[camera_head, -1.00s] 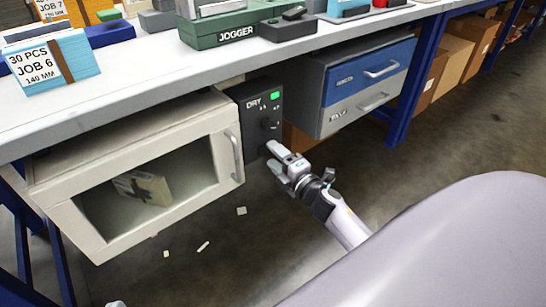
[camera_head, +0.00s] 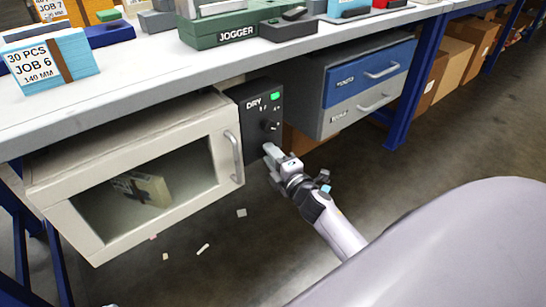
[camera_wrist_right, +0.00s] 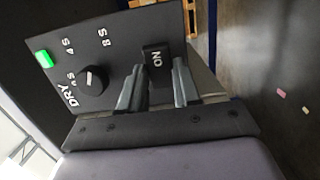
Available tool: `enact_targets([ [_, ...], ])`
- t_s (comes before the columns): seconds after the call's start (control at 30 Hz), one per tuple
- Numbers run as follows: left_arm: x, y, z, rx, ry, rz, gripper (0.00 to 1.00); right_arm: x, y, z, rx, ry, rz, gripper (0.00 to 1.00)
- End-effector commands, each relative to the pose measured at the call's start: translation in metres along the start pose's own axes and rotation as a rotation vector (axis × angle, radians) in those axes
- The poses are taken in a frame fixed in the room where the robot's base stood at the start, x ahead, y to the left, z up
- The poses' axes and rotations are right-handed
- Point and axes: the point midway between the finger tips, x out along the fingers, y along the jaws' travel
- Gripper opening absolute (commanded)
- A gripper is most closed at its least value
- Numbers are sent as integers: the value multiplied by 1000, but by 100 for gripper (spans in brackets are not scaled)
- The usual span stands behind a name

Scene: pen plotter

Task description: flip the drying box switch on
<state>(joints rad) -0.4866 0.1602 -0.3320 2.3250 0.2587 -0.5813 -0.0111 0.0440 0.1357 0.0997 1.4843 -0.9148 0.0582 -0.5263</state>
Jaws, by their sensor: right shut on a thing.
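The drying box (camera_head: 130,150) is a cream cabinet under the bench with a windowed door. Its dark control panel (camera_head: 252,135), marked DRY, is at its right, with a lit green lamp (camera_head: 275,96) and a round knob (camera_head: 270,126). In the right wrist view, a black rocker switch (camera_wrist_right: 157,62) marked ON is on the panel (camera_wrist_right: 120,45), beside the knob (camera_wrist_right: 92,80). In the head view, my right gripper (camera_head: 272,160) hides the switch.
The white bench top (camera_head: 150,85) overhangs the box. A blue and grey drawer unit (camera_head: 365,85) hangs to the right of the panel. A boxed item (camera_head: 150,190) lies inside the drying box. Scraps lie on the floor, which is open in front.

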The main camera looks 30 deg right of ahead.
Motion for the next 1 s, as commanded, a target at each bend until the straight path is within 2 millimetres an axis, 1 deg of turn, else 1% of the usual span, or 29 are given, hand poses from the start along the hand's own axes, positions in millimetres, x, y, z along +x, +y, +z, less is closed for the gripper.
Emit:
enact_targets([
  [0.1,-1,-4,3,25,14,-12,0,0,-2,-3,6,-53,2,1],
  [0.2,-4,-4,0,43,27,-19,0,0,-1,-3,3,-80,1,1],
  [0.53,-8,-4,0,46,28,-20,0,0,0,-3,1,-87,-1,1],
  [0.57,-8,-4,0,45,28,-20,0,0,0,-3,1,-87,-1,42],
  [0.6,-8,-4,0,45,27,-20,0,0,0,-3,1,-87,-1,55],
  [0.63,-8,-4,0,45,27,-20,0,0,0,-3,1,-87,-1,57],
  [1.0,-6,-5,-1,48,28,-20,0,0,0,-3,0,-86,-1,57],
])
